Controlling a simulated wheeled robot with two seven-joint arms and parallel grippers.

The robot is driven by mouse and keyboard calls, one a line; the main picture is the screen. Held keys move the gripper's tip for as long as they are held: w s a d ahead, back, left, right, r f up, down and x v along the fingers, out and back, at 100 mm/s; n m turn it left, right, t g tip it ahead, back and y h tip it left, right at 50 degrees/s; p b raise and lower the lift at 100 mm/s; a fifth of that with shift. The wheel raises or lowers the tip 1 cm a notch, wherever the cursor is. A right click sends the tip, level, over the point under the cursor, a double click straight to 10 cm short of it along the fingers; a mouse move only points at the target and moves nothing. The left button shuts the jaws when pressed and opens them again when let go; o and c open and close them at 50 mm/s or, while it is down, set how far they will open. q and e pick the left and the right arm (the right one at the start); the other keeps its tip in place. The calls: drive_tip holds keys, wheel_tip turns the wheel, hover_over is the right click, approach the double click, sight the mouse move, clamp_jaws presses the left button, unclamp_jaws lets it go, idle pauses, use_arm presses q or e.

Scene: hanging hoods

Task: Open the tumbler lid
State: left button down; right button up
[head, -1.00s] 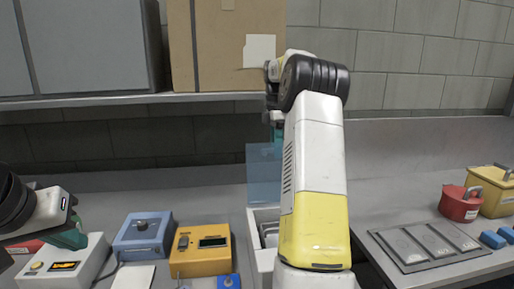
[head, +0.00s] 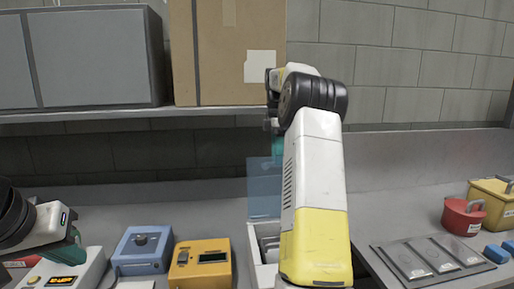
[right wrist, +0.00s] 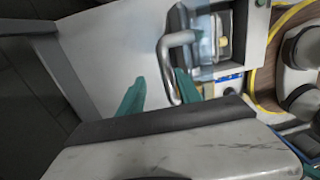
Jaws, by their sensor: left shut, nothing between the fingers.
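A white open-topped box (head: 255,256) with a translucent blue upright panel (head: 263,190) stands in the middle of the head view, partly hidden by my right arm. I cannot tell for sure that this is the tumbler and its lid. My right gripper (head: 278,148) is mostly hidden behind my arm there, near the panel's top right. In the right wrist view my right gripper (right wrist: 161,80) has its teal fingers apart. A grey bent handle (right wrist: 166,62) lies between them, close to the right finger. My left gripper (head: 72,248) is shut and empty at the far left.
A blue box (head: 143,250) and a yellow device (head: 200,264) stand left of the white box. A grey panel tray (head: 430,258), a red pot (head: 462,216) and a yellow box (head: 493,203) are at right. A shelf (head: 120,112) with a cardboard box (head: 228,55) hangs above.

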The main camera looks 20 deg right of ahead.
drive_tip(key=shift+w+r, duration=0.15)
drive_tip(key=shift+r, duration=1.3)
drive_tip(key=shift+w+r, duration=0.1)
drive_tip(key=shift+r, duration=1.3)
